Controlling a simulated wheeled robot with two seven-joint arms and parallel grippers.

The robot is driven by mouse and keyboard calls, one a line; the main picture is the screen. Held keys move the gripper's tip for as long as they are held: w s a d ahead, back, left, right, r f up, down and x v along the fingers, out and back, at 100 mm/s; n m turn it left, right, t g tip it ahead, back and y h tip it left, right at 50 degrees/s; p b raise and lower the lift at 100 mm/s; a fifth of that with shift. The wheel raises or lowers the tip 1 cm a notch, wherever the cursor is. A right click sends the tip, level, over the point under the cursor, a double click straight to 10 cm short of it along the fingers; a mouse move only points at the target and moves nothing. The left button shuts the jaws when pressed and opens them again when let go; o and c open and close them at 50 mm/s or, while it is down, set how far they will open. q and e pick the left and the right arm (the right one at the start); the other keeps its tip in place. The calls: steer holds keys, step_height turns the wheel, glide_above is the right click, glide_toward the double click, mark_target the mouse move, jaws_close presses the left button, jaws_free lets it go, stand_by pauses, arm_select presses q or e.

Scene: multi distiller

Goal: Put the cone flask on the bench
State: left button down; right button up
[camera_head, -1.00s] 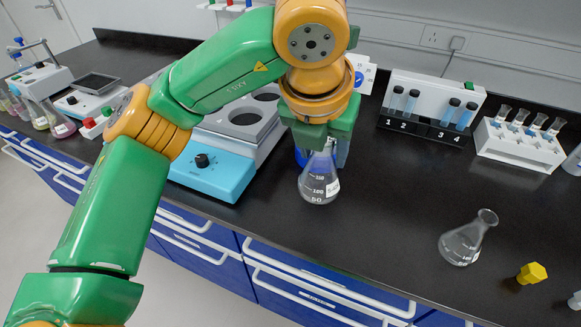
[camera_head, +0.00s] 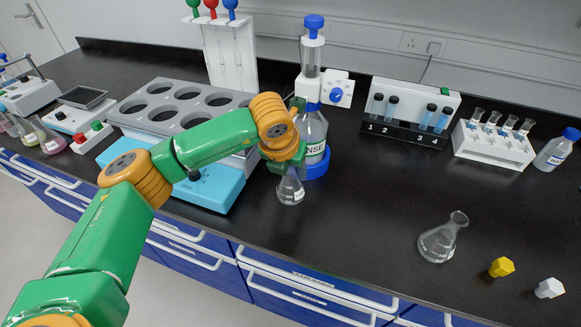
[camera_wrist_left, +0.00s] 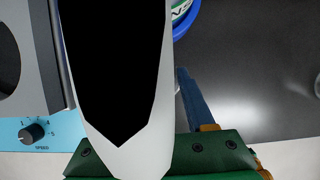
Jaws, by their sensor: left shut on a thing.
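My left gripper (camera_head: 287,163) is shut on a clear cone flask (camera_head: 291,190) with graduation marks. The flask hangs upright below the fingers, low over the black bench (camera_head: 350,200), in front of the blue-based dispenser bottle. I cannot tell whether its base touches the bench. In the left wrist view a large white and black shape fills the middle, too close to make out. The green gripper body (camera_wrist_left: 160,155) shows below it. My right gripper is not in view.
A grey heater with round wells and a blue base (camera_head: 205,190) stands left of the held flask. The dispenser bottle (camera_head: 312,130) is close behind. Yellow (camera_head: 501,267) and white (camera_head: 549,288) stoppers lie at right. Bench between the flasks is clear.

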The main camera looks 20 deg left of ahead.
arm_select(q)
steer(key=shift+c, duration=1.3)
jaws_free()
steer(key=shift+r, duration=0.15)
steer(key=shift+s+r, duration=0.1)
steer(key=shift+r, duration=0.2)
steer(key=b+v, duration=0.1)
steer(key=v, duration=1)
steer(key=shift+r, duration=0.1)
